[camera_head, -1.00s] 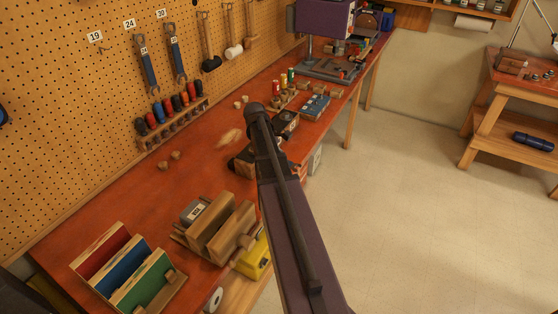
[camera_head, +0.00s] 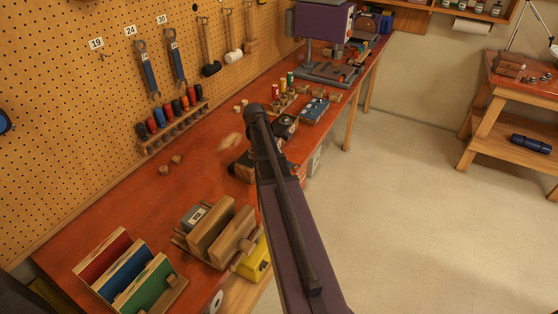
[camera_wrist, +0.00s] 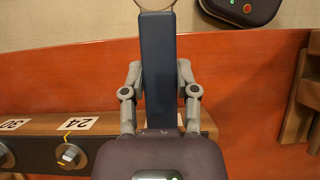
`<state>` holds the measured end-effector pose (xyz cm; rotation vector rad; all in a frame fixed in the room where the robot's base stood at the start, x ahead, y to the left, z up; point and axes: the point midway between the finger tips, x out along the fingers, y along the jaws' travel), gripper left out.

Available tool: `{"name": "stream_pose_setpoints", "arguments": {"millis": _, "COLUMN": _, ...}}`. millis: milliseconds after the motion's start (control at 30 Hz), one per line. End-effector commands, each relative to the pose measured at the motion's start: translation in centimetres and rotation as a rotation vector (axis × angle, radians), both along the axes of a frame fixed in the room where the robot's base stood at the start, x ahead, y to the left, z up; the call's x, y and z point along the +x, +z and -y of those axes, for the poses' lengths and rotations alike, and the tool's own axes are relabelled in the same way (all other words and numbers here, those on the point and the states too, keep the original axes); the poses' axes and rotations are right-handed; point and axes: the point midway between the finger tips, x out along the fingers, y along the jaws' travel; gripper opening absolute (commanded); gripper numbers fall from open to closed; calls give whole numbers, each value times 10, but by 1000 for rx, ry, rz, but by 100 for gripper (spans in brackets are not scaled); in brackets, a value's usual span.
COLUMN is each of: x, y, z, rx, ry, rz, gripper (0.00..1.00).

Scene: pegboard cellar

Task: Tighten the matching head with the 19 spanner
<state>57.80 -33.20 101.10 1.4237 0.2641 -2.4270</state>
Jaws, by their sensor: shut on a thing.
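My gripper (camera_wrist: 160,78) is shut on a blue-handled spanner (camera_wrist: 158,45) in the wrist view. The spanner's upper end is a metal ring cut off by the top edge, and its other end is hidden by my gripper's body. No size number shows on it. At lower left, a dark block with a wooden edge (camera_wrist: 30,125) carries a metal head (camera_wrist: 70,155) by a "24" card, and part of another by a "30" card. No 19 head or card shows there. In the head view my arm hides the gripper and the spanner.
The pegboard hook under the "19" card (camera_head: 96,43) is empty. Spanners hang under "24" (camera_head: 146,68) and "30" (camera_head: 177,55). A screwdriver rack (camera_head: 172,132), wooden holders (camera_head: 222,235) and a drill press (camera_head: 325,40) stand on the red bench (camera_head: 120,205). Bare bench shows left of my arm.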

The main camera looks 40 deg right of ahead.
Motion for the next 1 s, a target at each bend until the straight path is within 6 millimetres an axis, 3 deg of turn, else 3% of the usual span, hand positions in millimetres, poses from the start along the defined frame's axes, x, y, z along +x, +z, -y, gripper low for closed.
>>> {"name": "stream_pose_setpoints", "arguments": {"millis": 1000, "x": -1, "y": 45, "z": 0, "rx": 0, "ry": -1, "rz": -1, "gripper": 0}}
